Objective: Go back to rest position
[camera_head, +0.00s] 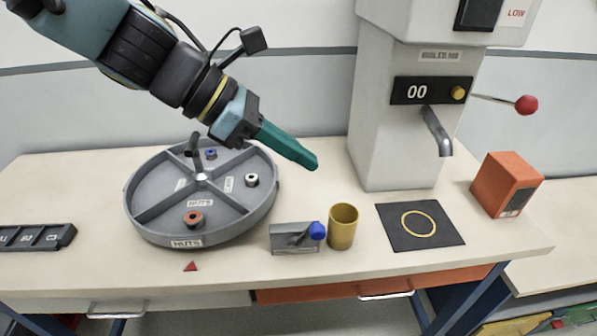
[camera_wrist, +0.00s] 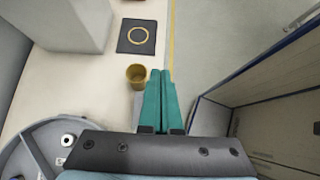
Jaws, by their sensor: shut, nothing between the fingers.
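My gripper (camera_head: 310,161) has green fingers that are shut with nothing between them. In the head view it hangs in the air above the table, right of the round grey tray and up and left of the yellow cup. In the wrist view the closed fingers (camera_wrist: 161,75) point up the picture, just right of the cup. My arm comes in from the upper left and covers part of the wall and the tray's back edge.
The grey divided tray (camera_head: 146,229) holds several small parts. A yellow cup (camera_head: 343,228), a grey block with a blue knob (camera_head: 294,239), a black mat (camera_head: 449,238) and an orange box (camera_head: 504,187) stand on the table. A dispenser (camera_head: 385,140) rises behind.

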